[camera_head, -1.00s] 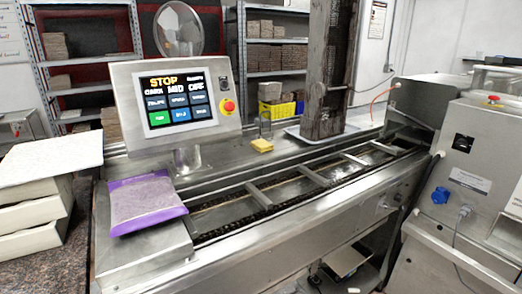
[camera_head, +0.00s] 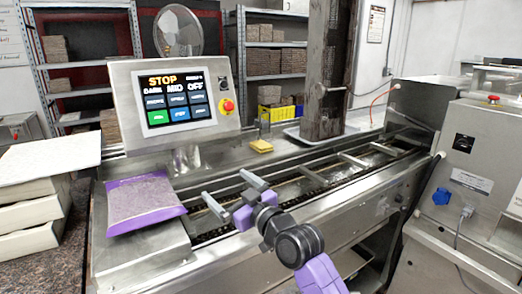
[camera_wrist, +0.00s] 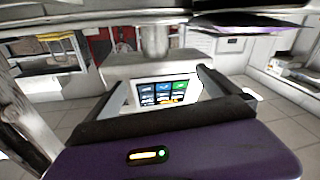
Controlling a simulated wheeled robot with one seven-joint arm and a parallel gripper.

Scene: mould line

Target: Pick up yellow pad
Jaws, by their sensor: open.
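The yellow pad (camera_head: 261,146) is a small block lying flat on the steel deck of the machine, right of the control screen in the head view. My gripper (camera_head: 224,184) is open and empty, with its two fingers apart. It is above the conveyor channel, in front of and left of the pad in the picture, apart from it. In the wrist view my open gripper (camera_wrist: 163,90) frames the screen, which appears upside down. A yellowish patch shows there at the upper left; I cannot tell whether it is the pad.
The control screen (camera_head: 178,99) stands behind my gripper to the left. A purple-edged bag (camera_head: 143,202) lies left on the machine. A tall dark column (camera_head: 326,70) stands on a white tray (camera_head: 298,132) right of the pad. The conveyor (camera_head: 310,181) has crossbars.

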